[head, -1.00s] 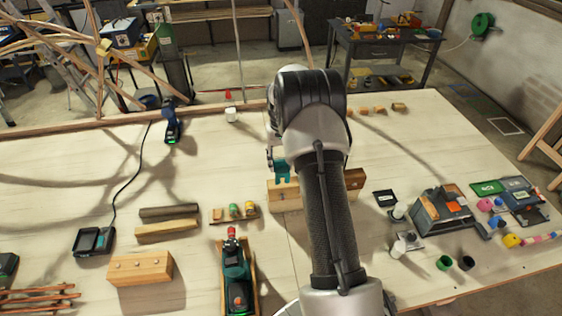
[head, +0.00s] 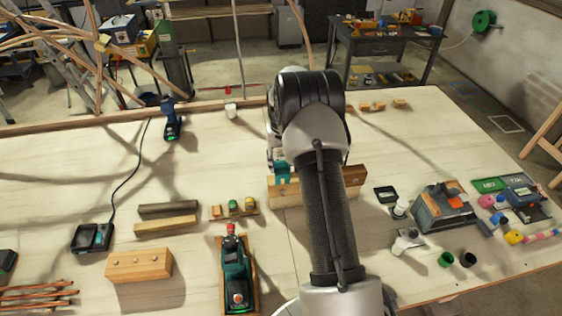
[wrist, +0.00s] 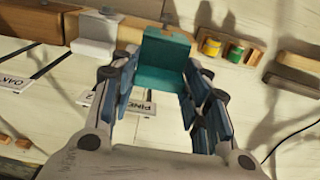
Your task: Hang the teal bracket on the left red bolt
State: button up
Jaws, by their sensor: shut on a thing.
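The teal bracket (wrist: 162,62) is held between the blue-padded fingers of my gripper (wrist: 160,92), seen in the wrist view. In the head view the teal bracket (head: 281,173) shows just left of my arm, at the left end of a pale wooden block (head: 284,194). My gripper (head: 274,155) is mostly hidden behind my arm there. The bracket overlaps the block's upper edge in the picture; I cannot tell whether they touch. I cannot make out any red bolt; my arm covers part of the block.
A rack with small coloured cans (head: 234,207) stands left of the block, and a green power tool (head: 236,275) lies in front. A dark tool station (head: 443,209) stands right. The table's left back is largely clear.

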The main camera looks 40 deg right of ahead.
jog(key=shift+f+b, duration=0.9)
jog(key=shift+f, duration=0.45)
jog(key=shift+f+b, duration=0.95)
jog(key=shift+f, duration=0.45)
dwell(0.3)
jog(key=o, duration=1.2)
jog(key=shift+r, duration=0.1)
jog(key=shift+r+p, duration=1.9)
jog(key=shift+r, duration=1.6)
jog(key=shift+f, duration=0.1)
